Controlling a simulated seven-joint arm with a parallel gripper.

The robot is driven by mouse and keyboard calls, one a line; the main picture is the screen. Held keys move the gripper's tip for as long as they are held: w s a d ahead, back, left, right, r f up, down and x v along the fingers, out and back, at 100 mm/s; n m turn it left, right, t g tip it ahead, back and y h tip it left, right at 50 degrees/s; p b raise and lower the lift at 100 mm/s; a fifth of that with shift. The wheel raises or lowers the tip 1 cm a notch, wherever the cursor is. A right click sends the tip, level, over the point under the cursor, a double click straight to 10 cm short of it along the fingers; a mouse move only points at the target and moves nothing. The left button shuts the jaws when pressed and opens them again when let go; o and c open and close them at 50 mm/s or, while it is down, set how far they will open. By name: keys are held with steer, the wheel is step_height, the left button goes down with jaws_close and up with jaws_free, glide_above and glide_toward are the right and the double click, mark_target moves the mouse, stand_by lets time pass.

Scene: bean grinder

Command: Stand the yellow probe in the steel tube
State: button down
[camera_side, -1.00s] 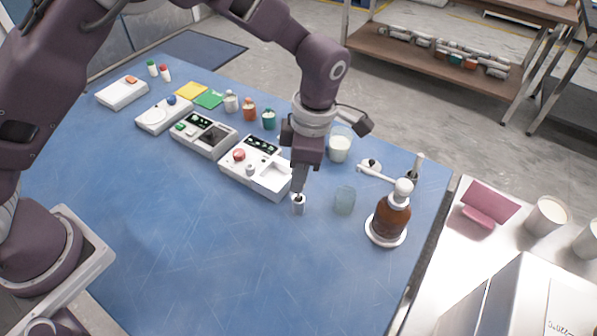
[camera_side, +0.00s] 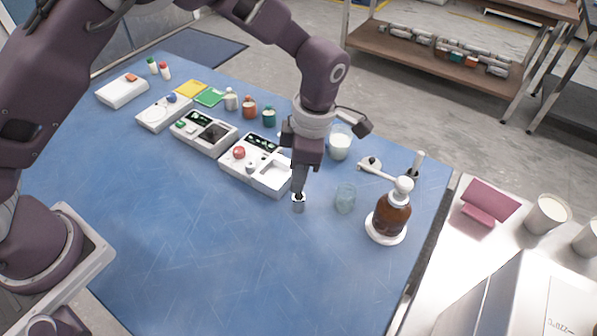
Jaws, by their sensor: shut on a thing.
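My gripper (camera_side: 298,194) points straight down over the blue table, right of the white device with a red knob. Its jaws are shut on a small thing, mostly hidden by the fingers.
The white device (camera_side: 256,165) is close on the left. A glass of white stuff (camera_side: 340,143) stands behind. The blue table (camera_side: 220,250) is clear in front.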

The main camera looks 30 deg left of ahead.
steer(key=shift+f, duration=1.9)
stand_by(2.2)
steer(key=c, duration=0.6)
jaws_free()
steer(key=shift+c, duration=0.2)
steer(key=shift+r, duration=0.1)
steer(key=shift+r, duration=3.4)
